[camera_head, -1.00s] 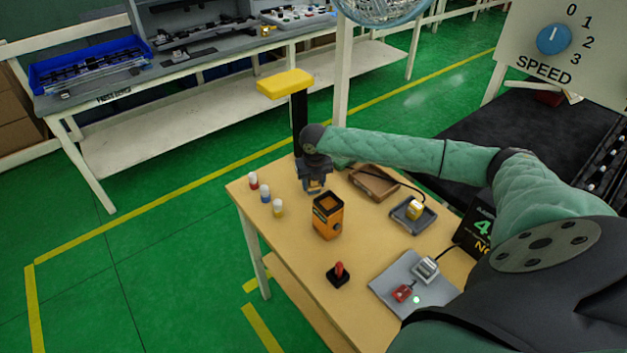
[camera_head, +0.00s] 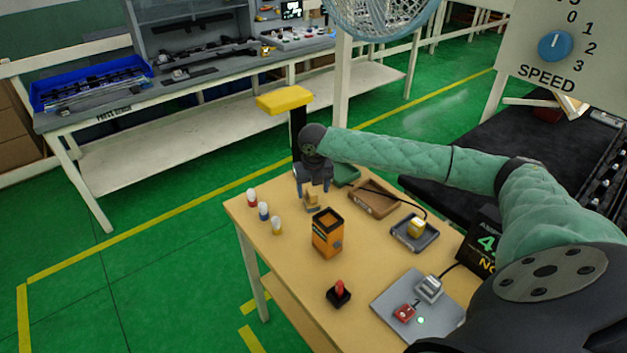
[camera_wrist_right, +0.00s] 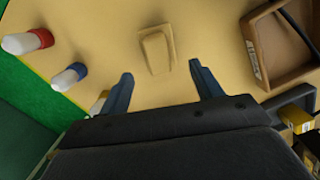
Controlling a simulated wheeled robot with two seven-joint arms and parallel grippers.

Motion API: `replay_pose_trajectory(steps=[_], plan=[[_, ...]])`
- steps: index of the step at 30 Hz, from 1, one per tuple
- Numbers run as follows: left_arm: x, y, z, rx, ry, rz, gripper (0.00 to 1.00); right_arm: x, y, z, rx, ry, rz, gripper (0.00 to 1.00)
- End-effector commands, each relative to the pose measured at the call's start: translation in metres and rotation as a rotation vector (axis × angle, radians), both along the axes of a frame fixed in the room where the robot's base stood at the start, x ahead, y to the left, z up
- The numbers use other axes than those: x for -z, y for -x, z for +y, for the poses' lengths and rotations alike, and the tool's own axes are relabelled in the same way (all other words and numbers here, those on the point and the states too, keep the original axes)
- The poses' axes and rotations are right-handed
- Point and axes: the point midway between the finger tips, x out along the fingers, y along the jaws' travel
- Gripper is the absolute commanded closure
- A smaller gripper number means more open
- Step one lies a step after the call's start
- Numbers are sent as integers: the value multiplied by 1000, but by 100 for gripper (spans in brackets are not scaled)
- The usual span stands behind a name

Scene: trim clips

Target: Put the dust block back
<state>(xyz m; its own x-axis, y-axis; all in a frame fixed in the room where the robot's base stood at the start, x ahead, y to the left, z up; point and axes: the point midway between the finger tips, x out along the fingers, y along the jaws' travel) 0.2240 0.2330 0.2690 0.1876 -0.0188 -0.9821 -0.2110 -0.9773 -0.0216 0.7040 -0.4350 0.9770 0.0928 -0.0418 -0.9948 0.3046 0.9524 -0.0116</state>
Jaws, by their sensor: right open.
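A tan tapered block, apparently the dust block (camera_head: 313,200), lies on the tan table (camera_head: 282,262) near its far-left end. In the right wrist view the block (camera_wrist_right: 157,50) lies on the tabletop, ahead of and between my fingertips, with a gap on each side. My right gripper (camera_head: 313,187) points down over it, open and empty, and its two fingers (camera_wrist_right: 160,70) also show in the wrist view. My left gripper is out of view.
Several small white-topped bottles (camera_head: 263,211) stand left of the block. An orange open-topped box (camera_head: 327,240) stands nearer. A brown tray (camera_head: 370,203), a grey tray (camera_head: 405,240) with a yellow block (camera_head: 416,227), and a red-handled item (camera_head: 339,291) are also on the table.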

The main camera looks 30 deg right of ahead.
Motion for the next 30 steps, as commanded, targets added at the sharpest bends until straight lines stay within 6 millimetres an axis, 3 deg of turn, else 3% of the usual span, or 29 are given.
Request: replay_pose_trajectory(steps=[3, 12, 30], plan=[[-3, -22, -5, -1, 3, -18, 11, -20, 1, 0, 0, 1, -4, 35], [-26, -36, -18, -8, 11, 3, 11, -57, 5, 2, 1, 0, -1, 35], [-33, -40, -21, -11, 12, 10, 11, -67, 6, 3, 1, 0, 0, 35]])
